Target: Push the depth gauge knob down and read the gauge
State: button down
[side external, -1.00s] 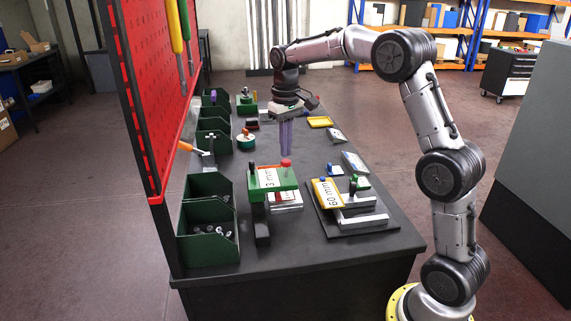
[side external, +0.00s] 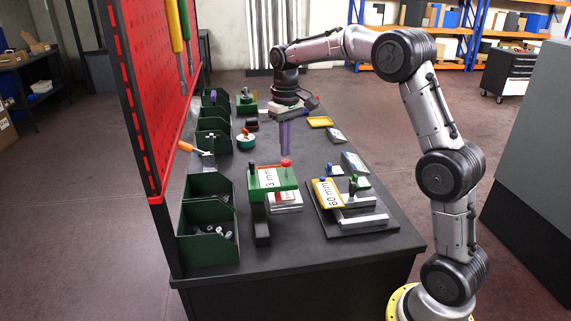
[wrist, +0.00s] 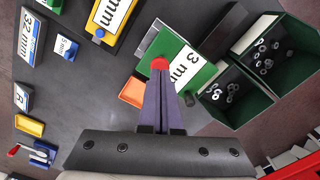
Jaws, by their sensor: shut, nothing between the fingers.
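A green block (side external: 287,179) with a white "3 mm" label stands near the front of the table, with a red knob (side external: 286,163) on its top. In the wrist view the red knob (wrist: 160,64) shows just beyond my fingertips, beside the label on the green block (wrist: 163,43). My gripper (side external: 286,153) is shut and empty, pointing down with its purple-grey fingers directly above the red knob. The wrist view also shows the closed fingers (wrist: 161,80) in line with the knob. I cannot tell whether the tips touch it. No gauge reading is legible.
A yellow "60 mm" plate (side external: 327,192) with a blue knob stands to the right on a dark base with grey bars (side external: 361,222). Green bins (side external: 208,250) line the left side below the red pegboard (side external: 160,100). The table's front strip (side external: 310,258) is clear.

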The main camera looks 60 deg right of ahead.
aim_at(286, 161)
jog(key=shift+f, duration=1.55)
dwell(0.7)
jog(key=shift+r, duration=3.6)
